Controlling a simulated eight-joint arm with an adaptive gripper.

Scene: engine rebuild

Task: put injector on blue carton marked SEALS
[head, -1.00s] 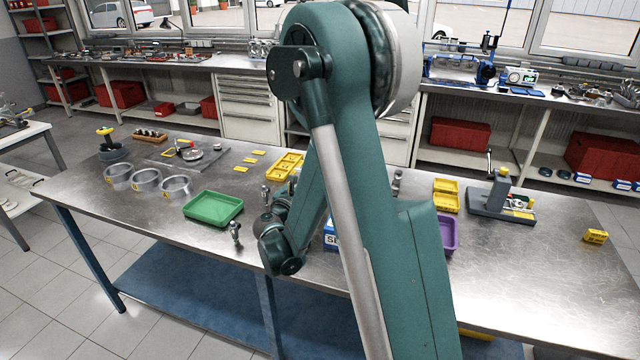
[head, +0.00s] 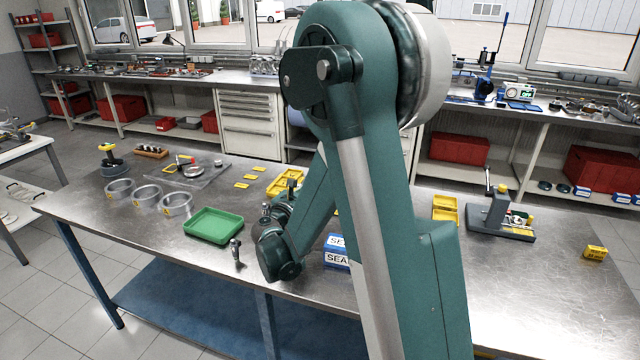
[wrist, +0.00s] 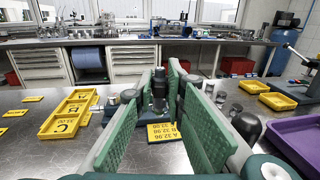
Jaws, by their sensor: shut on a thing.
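The blue carton marked SEALS (head: 336,258) stands near the table's front edge, partly hidden by my arm in the head view. My gripper (wrist: 168,85) has its two green pads closed around a dark upright injector (wrist: 158,92), held near the fingertips. In the head view the gripper is mostly hidden by my arm, and a dark tip (head: 291,184) shows by the yellow tray. The gripper is left of and behind the carton. Another injector (head: 236,252) stands upright in front of the green tray. The carton does not show in the wrist view.
A purple tray (wrist: 298,140) is at right. A green tray (head: 213,225) and metal rings (head: 147,196) are further left.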

